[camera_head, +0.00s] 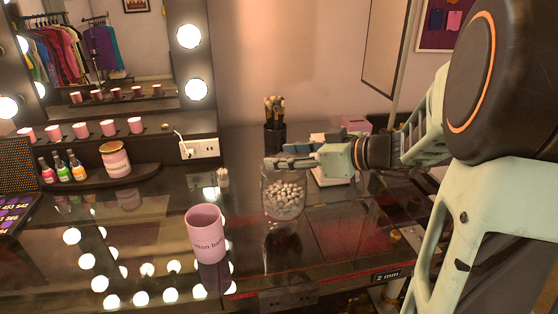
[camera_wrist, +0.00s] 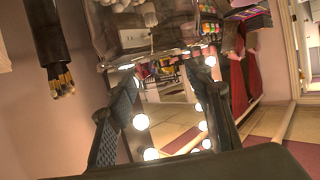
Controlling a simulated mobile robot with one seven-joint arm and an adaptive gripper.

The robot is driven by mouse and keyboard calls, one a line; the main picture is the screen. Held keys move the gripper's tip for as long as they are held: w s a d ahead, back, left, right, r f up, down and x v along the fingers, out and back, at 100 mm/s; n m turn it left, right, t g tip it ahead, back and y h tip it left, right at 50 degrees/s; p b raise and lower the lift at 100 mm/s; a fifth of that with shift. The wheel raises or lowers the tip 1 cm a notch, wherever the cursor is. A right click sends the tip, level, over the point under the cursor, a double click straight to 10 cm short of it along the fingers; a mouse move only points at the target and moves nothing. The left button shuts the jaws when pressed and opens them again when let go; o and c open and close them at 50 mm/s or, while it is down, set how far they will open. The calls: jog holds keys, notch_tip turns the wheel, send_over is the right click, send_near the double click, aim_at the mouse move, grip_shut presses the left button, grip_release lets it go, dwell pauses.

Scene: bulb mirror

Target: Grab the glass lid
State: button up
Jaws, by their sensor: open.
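A clear glass jar (camera_head: 284,199) of white cotton balls stands on the dark glossy tabletop, right of centre in the head view. My gripper (camera_head: 276,160) is level, just over the jar's mouth, and points left. It covers the jar's top, so I cannot clearly make out the glass lid or whether the gripper touches it. In the wrist view, which is upside down, the jar glass (camera_wrist: 145,42) and cotton balls show at the top edge. The gripper's two fingers (camera_wrist: 165,112) stand apart, with only the background showing between them.
A pink cup (camera_head: 207,235) stands front left of the jar. A black brush holder (camera_head: 274,140) is behind the jar and a small white-topped item (camera_head: 222,178) to its left. A shelf (camera_head: 130,174) holds small bottles and a pink jar. The lit mirror (camera_head: 125,60) stands behind.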

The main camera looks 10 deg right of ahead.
jog(key=shift+w+a, duration=0.1)
jog(key=c, duration=1.2)
grip_shut()
jog(key=shift+r, duration=0.15)
